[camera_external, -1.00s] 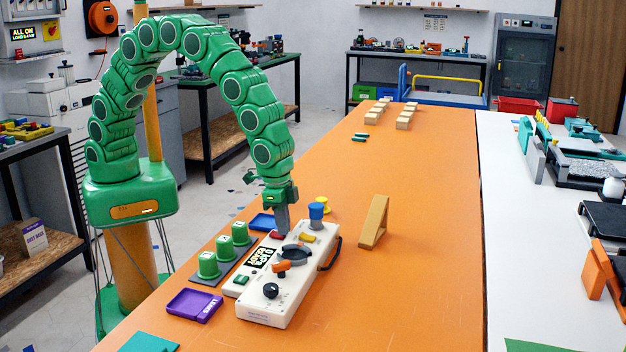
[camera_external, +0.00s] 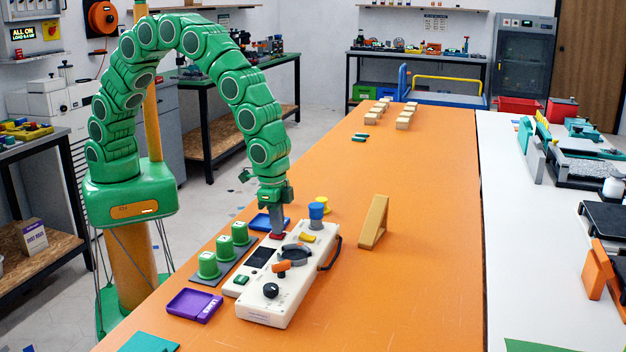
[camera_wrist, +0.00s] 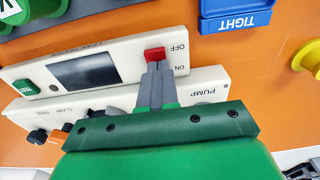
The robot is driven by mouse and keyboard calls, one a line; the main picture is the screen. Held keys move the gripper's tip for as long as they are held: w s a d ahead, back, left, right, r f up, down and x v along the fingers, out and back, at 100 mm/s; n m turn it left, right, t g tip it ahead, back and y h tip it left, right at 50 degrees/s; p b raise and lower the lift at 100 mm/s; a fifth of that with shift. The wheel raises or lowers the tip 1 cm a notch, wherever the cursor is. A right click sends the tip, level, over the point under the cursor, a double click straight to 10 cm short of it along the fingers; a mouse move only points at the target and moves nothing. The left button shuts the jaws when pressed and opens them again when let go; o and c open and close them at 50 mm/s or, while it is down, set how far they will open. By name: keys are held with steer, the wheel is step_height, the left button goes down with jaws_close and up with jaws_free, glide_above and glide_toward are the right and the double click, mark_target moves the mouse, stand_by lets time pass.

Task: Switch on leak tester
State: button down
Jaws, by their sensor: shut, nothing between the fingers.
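The leak tester (camera_external: 291,290) is a white box on the orange bench, with a dark, blank screen (camera_external: 262,257). The dark screen also shows in the wrist view (camera_wrist: 84,72). Its red switch (camera_wrist: 155,54) sits beside the printed words OFF and ON. My gripper (camera_external: 277,229) is shut and empty, pointing down at the switch. In the wrist view my fingertips (camera_wrist: 160,66) are at the switch's ON side, against it or very close. They hide part of it, so I cannot tell its exact tilt.
Green cylinders (camera_external: 208,265) stand on a dark rack left of the tester. A purple tray (camera_external: 195,305) lies in front of them and a blue tray (camera_external: 260,221) behind. The bench beyond is mostly clear.

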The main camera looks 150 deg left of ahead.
steer(key=shift+s+d+f, duration=0.1)
steer(key=shift+s+f, duration=0.1)
step_height(320, 180, up, 14)
steer(key=shift+s+d+r, duration=0.2)
steer(key=shift+d, duration=0.05)
stand_by(0.4)
stand_by(0.4)
steer(key=shift+s+r+t+y, duration=0.1)
steer(key=shift+s+t+y, duration=0.1)
steer(key=shift+t+y, duration=0.2)
steer(key=f, duration=0.4)
steer(key=w+a+f, duration=0.1)
steer(key=f, duration=0.8)
steer(key=shift+w+a+f, duration=0.4)
